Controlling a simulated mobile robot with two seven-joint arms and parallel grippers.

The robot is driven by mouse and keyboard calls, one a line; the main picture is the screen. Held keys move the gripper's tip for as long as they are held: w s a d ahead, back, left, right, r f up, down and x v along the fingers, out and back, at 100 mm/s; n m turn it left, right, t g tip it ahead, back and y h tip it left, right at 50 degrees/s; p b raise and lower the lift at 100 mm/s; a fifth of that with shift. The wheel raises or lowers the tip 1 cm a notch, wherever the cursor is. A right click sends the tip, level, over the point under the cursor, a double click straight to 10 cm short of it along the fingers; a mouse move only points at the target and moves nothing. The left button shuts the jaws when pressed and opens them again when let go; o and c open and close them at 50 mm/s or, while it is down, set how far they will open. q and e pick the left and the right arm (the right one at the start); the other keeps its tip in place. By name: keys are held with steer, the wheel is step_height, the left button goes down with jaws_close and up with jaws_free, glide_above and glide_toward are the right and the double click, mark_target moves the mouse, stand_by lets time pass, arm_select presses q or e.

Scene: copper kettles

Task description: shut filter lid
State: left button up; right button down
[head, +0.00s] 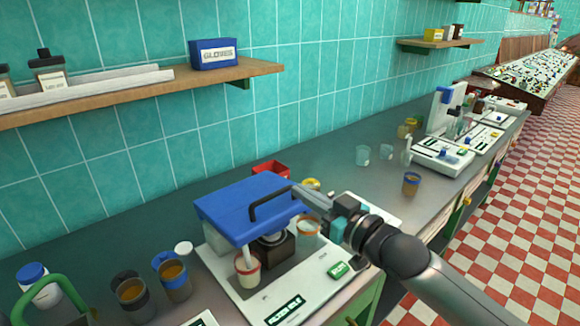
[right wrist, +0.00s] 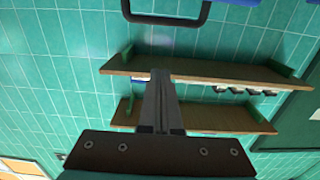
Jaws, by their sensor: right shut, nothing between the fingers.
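The filter lid (head: 235,208) is a blue slab with a black bar handle (head: 268,203). In the head view it stands raised over a white filter station base (head: 318,272), with a gap beneath it where a dark block and cups show. My right gripper (head: 302,194) comes in from the right, beside the lid's right edge and handle. Its fingers are shut and empty. In the right wrist view the shut fingers (right wrist: 159,80) point toward the handle (right wrist: 165,17), with the lid's blue edge (right wrist: 235,2) at the top. I cannot tell whether they touch the lid. My left gripper is not in view.
Cups with brown contents (head: 174,279) and a green handle (head: 48,288) stand at the left. A red box (head: 271,169) sits behind the lid. A wall shelf (head: 150,92) runs above. More white stations (head: 440,154) stand at the right; the counter between has some bare room.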

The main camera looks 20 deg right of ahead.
steer(key=x, duration=0.9)
steer(key=shift+w+a+b, duration=0.1)
steer(key=shift+a+b, duration=0.1)
steer(key=shift+b, duration=0.1)
steer(key=f, duration=0.3)
steer(key=shift+s+d, duration=0.1)
steer(key=shift+s, duration=0.25)
steer(key=shift+s+f, duration=0.15)
steer(key=shift+f, duration=0.25)
steer(key=shift+d, duration=0.1)
steer(key=shift+s+d+f, duration=0.1)
steer(key=shift+s+f, duration=0.25)
steer(key=shift+f, duration=0.3)
steer(key=shift+s+d+f, duration=0.15)
steer(key=shift+s+f, duration=0.2)
steer(key=shift+f, duration=0.3)
steer(key=shift+s+d+f, duration=0.1)
steer(key=shift+s+f, duration=0.3)
steer(key=shift+f, duration=0.3)
